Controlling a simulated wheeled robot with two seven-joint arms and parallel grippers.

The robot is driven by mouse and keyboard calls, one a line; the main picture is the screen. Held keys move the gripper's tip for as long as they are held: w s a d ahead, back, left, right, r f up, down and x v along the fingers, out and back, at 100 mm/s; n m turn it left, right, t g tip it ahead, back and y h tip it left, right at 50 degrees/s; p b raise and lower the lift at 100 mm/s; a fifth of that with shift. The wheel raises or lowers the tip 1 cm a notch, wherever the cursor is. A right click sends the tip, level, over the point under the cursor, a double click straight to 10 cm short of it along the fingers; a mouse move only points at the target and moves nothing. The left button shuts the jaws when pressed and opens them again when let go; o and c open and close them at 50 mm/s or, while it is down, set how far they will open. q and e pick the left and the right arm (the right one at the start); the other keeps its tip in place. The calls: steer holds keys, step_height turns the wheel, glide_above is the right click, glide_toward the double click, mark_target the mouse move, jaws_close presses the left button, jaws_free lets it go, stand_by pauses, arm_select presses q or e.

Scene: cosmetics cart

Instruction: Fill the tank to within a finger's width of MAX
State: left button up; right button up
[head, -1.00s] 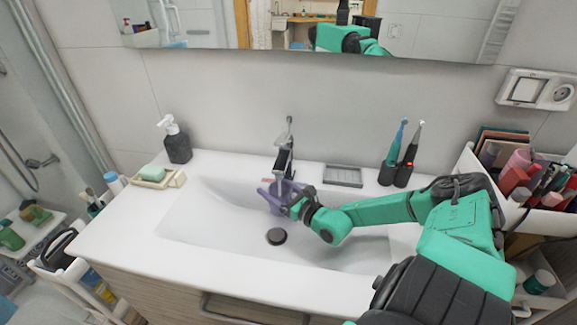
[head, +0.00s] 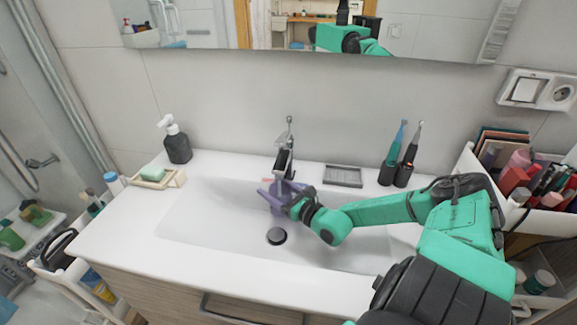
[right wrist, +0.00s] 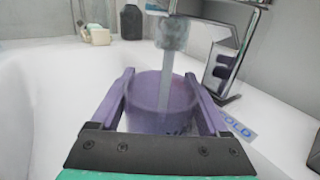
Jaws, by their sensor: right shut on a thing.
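The tank is a translucent purple cup (right wrist: 150,105), upright in the basin below the faucet (head: 284,160). In the right wrist view a pale stream comes down from the faucet spout (right wrist: 170,34) into the open top of the tank. My right gripper (head: 281,194) is shut on the tank, with one purple finger along each side. In the head view the gripper partly hides the tank (head: 276,207). I cannot make out the water level or a MAX mark. My left gripper is not in view.
A soap dispenser (head: 177,145) and soap dish (head: 158,179) stand left. A grey tray (head: 343,176) and toothbrushes (head: 402,155) stand right. A "COLD" label (right wrist: 240,127) lies beside the faucet.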

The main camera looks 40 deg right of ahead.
mark_target(280, 199)
stand_by(0.5)
steer(key=shift+s+a+r+p, duration=0.1)
steer(key=shift+s+r+p, duration=0.1)
steer(key=shift+p, duration=0.15)
steer(key=s+p, duration=0.1)
steer(key=s+a+p, duration=0.1)
steer(key=s, duration=0.1)
steer(key=s+a+p, duration=0.1)
steer(key=p, duration=0.1)
steer(key=shift+s, duration=0.6)
steer(key=s+a+r+p, duration=0.2)
steer(key=a+r+p, duration=0.2)
steer(key=p, duration=0.4)
steer(key=shift+s+a+r, duration=0.15)
steer(key=shift+s+r, duration=0.2)
steer(key=shift+r, duration=0.5)
